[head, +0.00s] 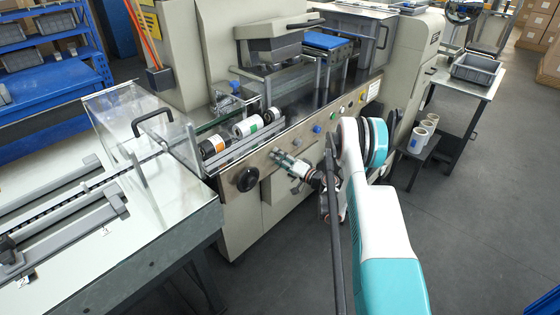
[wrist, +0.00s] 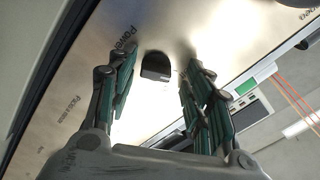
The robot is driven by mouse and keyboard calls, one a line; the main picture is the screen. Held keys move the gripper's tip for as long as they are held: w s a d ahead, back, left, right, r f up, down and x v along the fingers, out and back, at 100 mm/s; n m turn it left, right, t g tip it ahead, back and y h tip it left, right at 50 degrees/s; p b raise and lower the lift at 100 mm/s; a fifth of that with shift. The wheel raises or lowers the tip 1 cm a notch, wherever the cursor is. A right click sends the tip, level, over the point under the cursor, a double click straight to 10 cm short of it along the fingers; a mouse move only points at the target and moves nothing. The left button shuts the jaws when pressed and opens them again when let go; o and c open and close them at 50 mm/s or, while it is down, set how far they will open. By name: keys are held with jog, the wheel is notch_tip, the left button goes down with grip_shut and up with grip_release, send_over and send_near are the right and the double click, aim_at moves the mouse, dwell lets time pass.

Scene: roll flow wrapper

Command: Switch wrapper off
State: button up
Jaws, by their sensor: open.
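In the wrist view, a black knob-like switch (wrist: 155,66) sits on a bright metal panel (wrist: 95,75), close to a printed "POWER" label (wrist: 125,38). My gripper (wrist: 160,62) is open. One dark green finger is to the left of the switch and one to the right, with a gap on both sides. I cannot tell how far the fingertips are from the panel. In the head view, the wrapper (head: 225,45) is a large beige machine with a metal control strip along its front.
A black round knob (head: 247,180) and several buttons are on the machine's front. Rolls (head: 245,127) lie on the machine bed. A side table with a grey bin (head: 476,70) stands at right.

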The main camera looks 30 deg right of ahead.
aim_at(275, 142)
jog(key=o, duration=0.7)
jog(key=r, duration=0.6)
jog(key=shift+w+d+r, duration=0.1)
jog(key=shift+w, duration=0.25)
jog(key=shift+s+r, duration=0.3)
jog(key=shift+r, duration=0.3)
jog(key=shift+s+r, duration=0.25)
jog(key=shift+r, duration=0.35)
jog(key=c, duration=0.5)
jog(key=shift+r, duration=0.25)
jog(key=shift+c, duration=1)
jog(key=shift+w+f, duration=0.1)
jog(key=shift+w, duration=0.15)
jog(key=shift+s+r, duration=0.1)
jog(key=shift+r, duration=0.1)
